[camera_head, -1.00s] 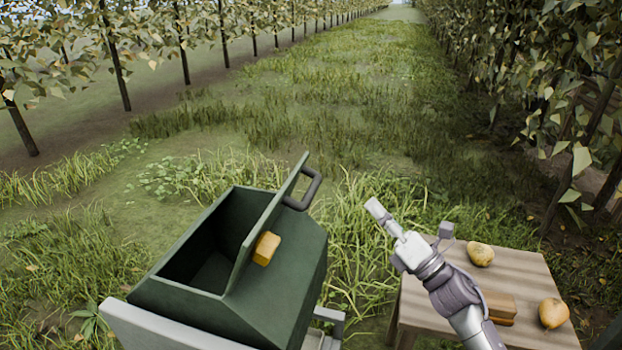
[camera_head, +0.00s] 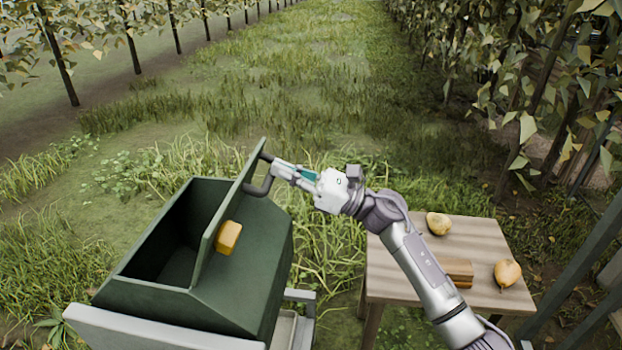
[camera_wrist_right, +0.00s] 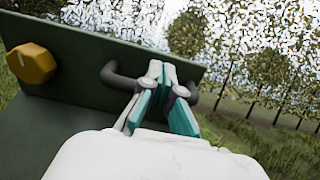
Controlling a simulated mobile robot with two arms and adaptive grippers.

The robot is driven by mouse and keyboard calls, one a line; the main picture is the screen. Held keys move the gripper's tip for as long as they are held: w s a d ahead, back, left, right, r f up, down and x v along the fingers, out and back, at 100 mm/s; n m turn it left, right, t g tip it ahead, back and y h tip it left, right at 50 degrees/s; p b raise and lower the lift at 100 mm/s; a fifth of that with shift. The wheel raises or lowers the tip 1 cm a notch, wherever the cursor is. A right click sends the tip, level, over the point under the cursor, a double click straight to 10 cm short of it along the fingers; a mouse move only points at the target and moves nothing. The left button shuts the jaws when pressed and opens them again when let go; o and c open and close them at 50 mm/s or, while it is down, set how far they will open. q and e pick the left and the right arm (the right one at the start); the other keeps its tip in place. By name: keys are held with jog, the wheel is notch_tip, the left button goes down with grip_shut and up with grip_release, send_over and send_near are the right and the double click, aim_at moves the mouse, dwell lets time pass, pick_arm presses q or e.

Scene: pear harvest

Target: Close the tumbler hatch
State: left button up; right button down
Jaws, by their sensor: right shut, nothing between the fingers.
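The dark green tumbler (camera_head: 255,265) stands at the left in the head view. Its hatch (camera_head: 232,205) is open and stands up at a tilt on the right side of the opening. A dark handle (camera_head: 256,189) and a yellow-orange knob (camera_head: 228,237) sit on the hatch's right-hand face. My right gripper (camera_head: 278,169) is shut with its tips at the handle. My left gripper is not in view.
A wooden table (camera_head: 390,255) stands to the right, with two pears (camera_head: 438,223) (camera_head: 507,273) and a wooden block (camera_head: 458,270) on it. Grass lies between the tumbler and the table. Tree rows run along both sides.

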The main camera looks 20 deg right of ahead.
aim_at(256, 158)
jog(key=shift+x, duration=1.55)
jog(key=shift+p, duration=0.3)
